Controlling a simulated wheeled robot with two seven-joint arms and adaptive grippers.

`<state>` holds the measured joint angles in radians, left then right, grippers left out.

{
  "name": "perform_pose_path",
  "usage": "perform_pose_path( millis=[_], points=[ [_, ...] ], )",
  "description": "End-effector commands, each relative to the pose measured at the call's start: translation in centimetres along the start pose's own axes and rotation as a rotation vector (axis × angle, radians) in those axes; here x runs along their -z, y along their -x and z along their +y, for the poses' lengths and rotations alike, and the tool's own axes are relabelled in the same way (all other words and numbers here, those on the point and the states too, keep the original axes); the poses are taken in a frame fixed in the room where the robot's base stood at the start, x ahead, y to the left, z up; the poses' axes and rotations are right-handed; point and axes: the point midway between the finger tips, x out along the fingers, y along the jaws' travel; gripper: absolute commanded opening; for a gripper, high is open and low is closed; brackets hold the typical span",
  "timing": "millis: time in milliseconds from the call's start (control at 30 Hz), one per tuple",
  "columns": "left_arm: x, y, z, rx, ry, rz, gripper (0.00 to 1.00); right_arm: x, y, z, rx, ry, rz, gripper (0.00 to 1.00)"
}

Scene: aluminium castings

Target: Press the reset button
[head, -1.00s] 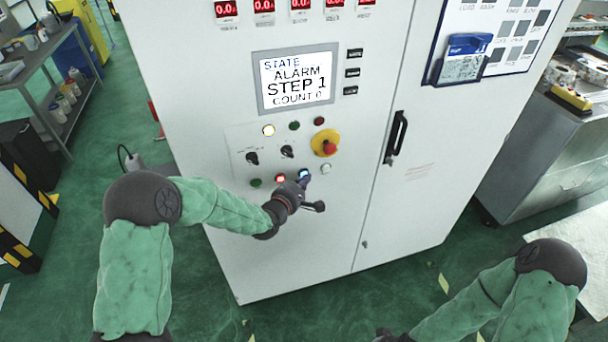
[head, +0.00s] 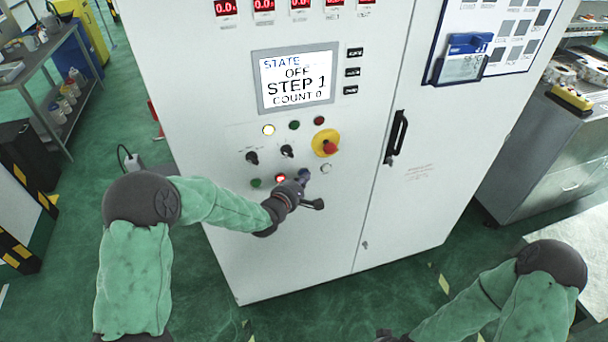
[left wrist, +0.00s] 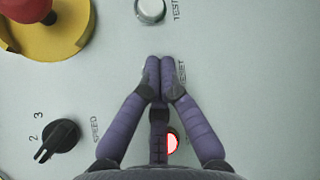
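My left gripper (head: 304,175) is at the lower button row of the white cabinet's control panel (head: 240,140). In the left wrist view its two purple fingers (left wrist: 160,66) are together at the tips, with nothing seen between them. The tips cover the reset button's place beside a partly hidden label (left wrist: 182,75) ending in "SET". The button itself is hidden, and I cannot tell how far it is pressed. The screen (head: 297,80) reads "STATE OFF, STEP 1, COUNT 0".
A lit red button (head: 281,178) and a green button (head: 256,183) are to the left of the fingers. A pale test button (head: 326,169) is to the right. The emergency stop (head: 327,144) and two black knobs sit above. A door handle (head: 397,137) protrudes farther right.

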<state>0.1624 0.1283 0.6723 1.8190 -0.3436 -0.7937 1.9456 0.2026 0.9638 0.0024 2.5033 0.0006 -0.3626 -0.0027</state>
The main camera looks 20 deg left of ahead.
Motion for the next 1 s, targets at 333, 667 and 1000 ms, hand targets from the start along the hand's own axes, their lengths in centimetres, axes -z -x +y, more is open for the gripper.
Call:
perform_pose_path(
  millis=[333,667,1000],
  points=[
    [-0.1,0.1,0.0,-0.002,0.000,0.000,0.00,0.0,0.0,0.0,0.000,0.000,0.000,0.48],
    [-0.8,1.1,-0.7,-0.001,0.001,0.000,0.00,0.0,-0.2,0.1,0.000,0.000,0.000,0.48],
    [-0.9,1.2,-0.8,-0.001,0.000,0.000,0.00,0.0,-0.2,0.1,0.000,0.000,0.000,0.48]
  ],
)
